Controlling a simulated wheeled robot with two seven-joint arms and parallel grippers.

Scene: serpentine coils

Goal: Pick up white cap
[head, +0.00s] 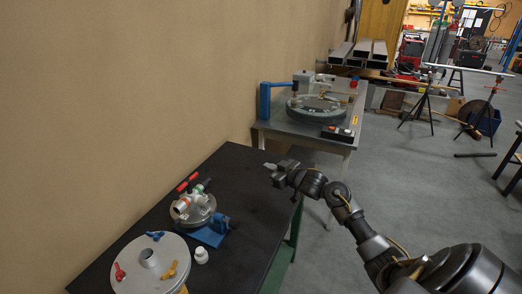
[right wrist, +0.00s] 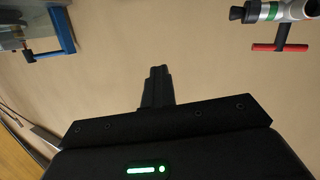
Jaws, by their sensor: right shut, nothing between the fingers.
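The white cap (head: 201,256) is a small white piece on the black table, between the silver disc and the blue-based device in the head view. My right gripper (head: 268,167) is above the far right part of the table, well away from the cap, up and to its right. Its fingers are together with nothing between them, and they also show closed in the right wrist view (right wrist: 159,72). The cap does not show in the right wrist view. My left gripper is in neither view.
A silver disc (head: 133,270) with coloured knobs and a valve device (head: 193,207) on a blue base (head: 212,232) stand near the cap. The black table (head: 236,171) lies along the wall. A metal bench (head: 295,132) with a blue clamp (head: 265,101) stands behind.

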